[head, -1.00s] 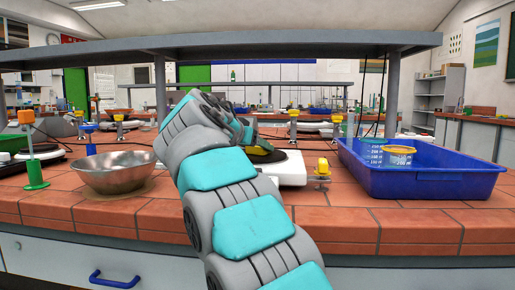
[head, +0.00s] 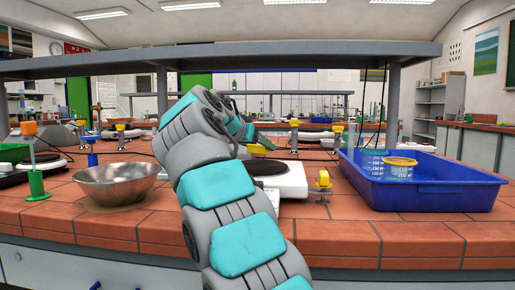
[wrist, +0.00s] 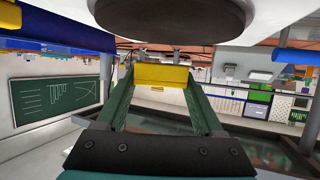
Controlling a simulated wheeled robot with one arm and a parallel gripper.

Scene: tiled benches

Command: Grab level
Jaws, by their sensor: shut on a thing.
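The level is a yellow block (wrist: 162,75) between the two green fingers of my gripper (wrist: 161,88) in the wrist view. The fingers are shut on it, one at each end. In the head view a yellow piece of the level (head: 256,149) shows just right of my arm, above the back of the white hotplate (head: 288,183). My arm hides most of my gripper and part of the level there.
A metal bowl (head: 118,184) stands left of my arm. A blue tray (head: 430,197) with a yellow-rimmed beaker (head: 399,170) is at the right. A yellow-topped gas tap (head: 323,180) stands beside the hotplate. A grey shelf (head: 250,55) spans above the bench.

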